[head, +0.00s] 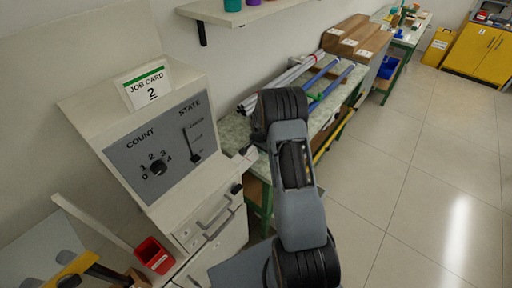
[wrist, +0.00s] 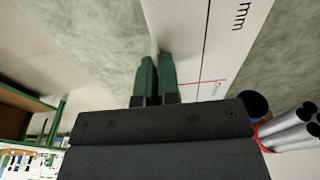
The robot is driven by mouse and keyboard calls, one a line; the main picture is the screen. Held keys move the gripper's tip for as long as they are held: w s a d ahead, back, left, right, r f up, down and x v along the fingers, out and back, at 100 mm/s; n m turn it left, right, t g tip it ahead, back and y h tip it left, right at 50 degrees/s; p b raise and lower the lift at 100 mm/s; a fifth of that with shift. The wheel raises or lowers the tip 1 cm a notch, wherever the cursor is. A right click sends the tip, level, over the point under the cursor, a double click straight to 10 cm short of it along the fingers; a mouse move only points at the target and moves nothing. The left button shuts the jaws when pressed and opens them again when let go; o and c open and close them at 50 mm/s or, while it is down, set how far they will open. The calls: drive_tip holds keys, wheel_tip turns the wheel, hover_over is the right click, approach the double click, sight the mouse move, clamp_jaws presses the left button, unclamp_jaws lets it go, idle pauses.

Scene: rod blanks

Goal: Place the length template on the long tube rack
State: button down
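The length template looks to be the white sheet (wrist: 190,45) with "mm" print and a red mark in the wrist view. It lies across a grey-green mottled surface. My gripper (wrist: 156,62) has two green fingers standing close together at the sheet's left edge, with a narrow gap between them. Whether the edge is pinched between them is not clear. In the head view my arm hides the gripper and the template. White tubes (head: 284,84) and blue tubes (head: 331,84) lie on the green-legged bench (head: 236,128); I cannot make out which rack is the long one.
Grey tubes (wrist: 290,132) and a dark blue tube end (wrist: 254,103) are close at my gripper's right. Brown boxes (head: 350,42) sit beyond. The floor (head: 420,170) at right is clear.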

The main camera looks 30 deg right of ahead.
sight(254, 149)
drive_tip(key=shift+w+a, duration=0.25)
drive_tip(key=shift+w, duration=0.3)
drive_tip(key=shift+w+a+f+p, duration=0.2)
drive_tip(key=shift+w+a+p, duration=0.1)
drive_tip(key=shift+w+p, duration=0.2)
drive_tip(key=shift+w+a+f+p, duration=0.15)
drive_tip(key=shift+w+a+p, duration=0.2)
drive_tip(key=shift+w, duration=0.25)
drive_tip(key=shift+d+f, duration=0.1)
drive_tip(key=shift+f, duration=0.3)
drive_tip(key=shift+f, duration=0.15)
drive_tip(key=c, duration=1.3)
unclamp_jaws()
drive_tip(key=shift+c, duration=0.2)
